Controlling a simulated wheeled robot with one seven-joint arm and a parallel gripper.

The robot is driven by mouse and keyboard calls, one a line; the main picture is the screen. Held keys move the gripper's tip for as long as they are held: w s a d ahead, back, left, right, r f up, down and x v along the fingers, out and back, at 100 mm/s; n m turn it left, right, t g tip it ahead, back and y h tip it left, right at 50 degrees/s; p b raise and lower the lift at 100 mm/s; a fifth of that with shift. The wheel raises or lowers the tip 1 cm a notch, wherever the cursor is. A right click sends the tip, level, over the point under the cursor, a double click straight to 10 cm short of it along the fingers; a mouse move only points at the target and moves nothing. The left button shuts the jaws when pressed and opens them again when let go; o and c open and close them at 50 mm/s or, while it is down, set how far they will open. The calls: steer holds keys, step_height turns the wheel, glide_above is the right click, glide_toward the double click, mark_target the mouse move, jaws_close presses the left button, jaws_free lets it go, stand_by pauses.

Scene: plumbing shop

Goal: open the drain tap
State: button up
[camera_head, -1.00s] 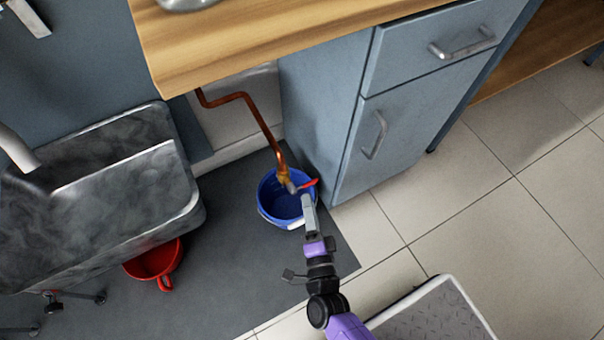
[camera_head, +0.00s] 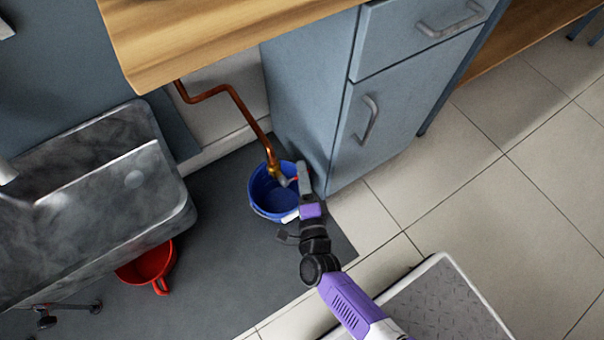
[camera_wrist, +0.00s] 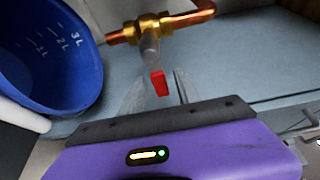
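The drain tap is a brass valve (camera_head: 272,168) on the end of a copper pipe, above a blue bucket (camera_head: 266,205). In the wrist view the brass valve (camera_wrist: 150,28) is at the top centre, with a grey stem. Its red-tipped lever (camera_wrist: 158,84) points toward the camera. My gripper (camera_wrist: 161,76) is open, with one finger on each side of the red tip; contact is not clear. In the head view my gripper (camera_head: 303,170) is at the bucket's right rim and hides most of the lever (camera_head: 293,180).
The blue-grey cabinet (camera_head: 395,110) stands close to the right of the bucket. A wooden worktop (camera_head: 220,35) overhangs the pipe. A metal sink (camera_head: 100,200) and a red bucket (camera_head: 147,265) are on the left. Tiled floor (camera_head: 500,220) is clear at right.

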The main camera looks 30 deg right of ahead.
steer(key=shift+w, duration=0.1)
jaws_close()
stand_by(1.4)
